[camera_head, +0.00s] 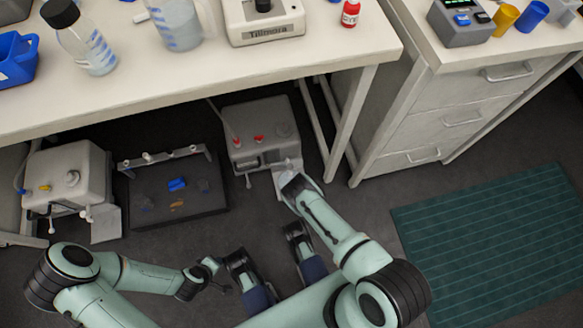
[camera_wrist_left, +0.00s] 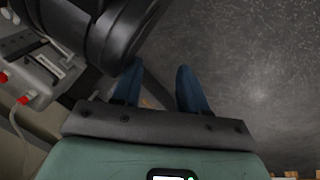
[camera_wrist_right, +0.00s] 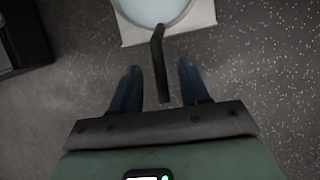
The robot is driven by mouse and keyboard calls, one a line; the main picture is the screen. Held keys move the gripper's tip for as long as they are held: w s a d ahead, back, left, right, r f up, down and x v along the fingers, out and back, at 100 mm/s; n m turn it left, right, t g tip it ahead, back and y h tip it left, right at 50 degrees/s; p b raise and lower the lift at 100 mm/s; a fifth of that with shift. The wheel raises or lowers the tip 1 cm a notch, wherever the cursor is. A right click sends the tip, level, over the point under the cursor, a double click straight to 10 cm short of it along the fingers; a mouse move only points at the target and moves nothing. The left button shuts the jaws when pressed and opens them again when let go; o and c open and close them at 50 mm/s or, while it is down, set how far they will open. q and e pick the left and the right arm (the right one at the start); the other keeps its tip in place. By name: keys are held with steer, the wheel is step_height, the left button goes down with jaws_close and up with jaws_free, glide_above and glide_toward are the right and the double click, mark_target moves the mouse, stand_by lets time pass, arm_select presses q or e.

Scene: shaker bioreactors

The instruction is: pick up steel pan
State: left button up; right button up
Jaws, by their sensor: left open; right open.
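The steel pan (camera_wrist_right: 150,8) shows at the top of the right wrist view as a pale round disc on a whitish plate (camera_wrist_right: 128,31). Its dark handle (camera_wrist_right: 158,65) points down between the fingers of my right gripper (camera_wrist_right: 157,80). The right gripper is open, and I cannot tell whether it touches the handle. In the head view the pan is mostly hidden by my right arm, near the grey machine's front plate (camera_head: 281,184). My left gripper (camera_wrist_left: 155,75) is open and empty over the floor; a dark arm part crosses its view.
A grey machine with red knobs (camera_head: 259,125) stands under the bench (camera_head: 200,85). A dark tray (camera_head: 180,217) and another grey machine (camera_head: 72,170) stand to the left. Drawers (camera_head: 425,130) close off the right, and a green mat (camera_head: 490,250) lies on the floor.

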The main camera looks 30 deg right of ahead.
steer(key=b+x, duration=0.1)
steer(key=x, duration=0.2)
steer(key=shift+f, duration=0.1)
steer(key=shift+w+f+b, duration=0.1)
steer(key=shift+f+b, duration=0.05)
steer(key=shift+b, duration=0.15)
arm_select(q)
steer(key=shift+g, duration=0.8)
steer(key=s+f, duration=0.3)
steer(key=s, duration=0.1)
steer(key=shift+a+f, duration=0.1)
steer(key=shift+a, duration=0.2)
arm_select(e)
jaws_close()
steer(key=shift+r, duration=0.2)
